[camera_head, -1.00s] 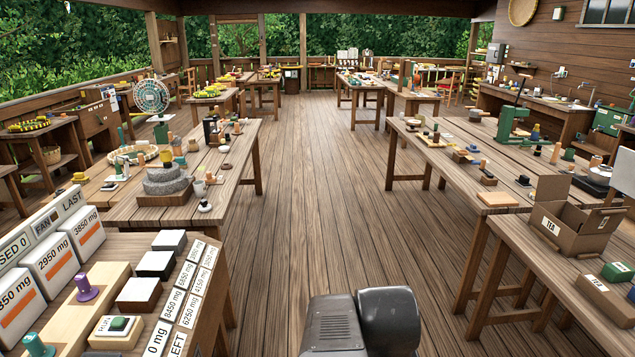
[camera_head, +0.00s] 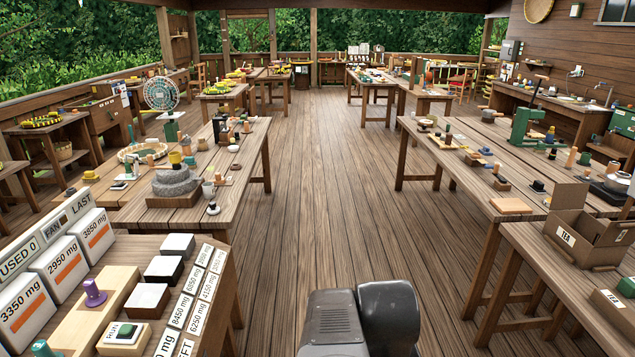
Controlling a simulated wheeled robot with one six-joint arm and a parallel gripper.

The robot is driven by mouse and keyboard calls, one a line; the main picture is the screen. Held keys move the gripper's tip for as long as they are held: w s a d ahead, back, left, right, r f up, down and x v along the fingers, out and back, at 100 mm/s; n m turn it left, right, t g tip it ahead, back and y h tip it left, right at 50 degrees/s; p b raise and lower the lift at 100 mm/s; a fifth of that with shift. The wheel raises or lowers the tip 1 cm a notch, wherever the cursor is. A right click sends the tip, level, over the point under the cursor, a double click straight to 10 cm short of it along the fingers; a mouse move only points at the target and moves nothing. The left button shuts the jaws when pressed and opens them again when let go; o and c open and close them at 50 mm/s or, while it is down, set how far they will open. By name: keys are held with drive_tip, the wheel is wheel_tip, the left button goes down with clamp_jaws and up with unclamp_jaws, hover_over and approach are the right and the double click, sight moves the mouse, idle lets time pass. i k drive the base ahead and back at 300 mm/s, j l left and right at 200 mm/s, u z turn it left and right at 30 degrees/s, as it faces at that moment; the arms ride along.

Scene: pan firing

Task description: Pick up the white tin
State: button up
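I cannot make out a white tin for certain in the head view. A small white cup-like thing (camera_head: 208,190) stands near the front right of the left long table (camera_head: 222,168). A whitish round vessel (camera_head: 617,184) stands near the right edge on the right long table (camera_head: 455,165). Both are too small to identify as a tin. My gripper is not in view. Only a dark grey part of my own body shows at the bottom middle.
A clear plank aisle (camera_head: 325,200) runs between the tables. At the near right, an open cardboard tea box (camera_head: 580,240) stands on a table.

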sight(208, 188)
drive_tip(key=i+j+u, duration=0.1)
drive_tip(key=i+u, duration=0.25)
drive_tip(key=i, duration=0.3)
drive_tip(key=i+l+u, duration=0.1)
drive_tip(key=i+u, duration=0.2)
drive_tip(key=i, duration=0.35)
drive_tip(key=i+l+u, duration=0.2)
drive_tip(key=i+u, duration=0.15)
drive_tip(key=i, duration=0.3)
drive_tip(key=i+l+u, duration=0.35)
drive_tip(key=i, duration=0.25)
drive_tip(key=i+l+u, duration=0.35)
drive_tip(key=i+l, duration=0.2)
drive_tip(key=l, duration=0.1)
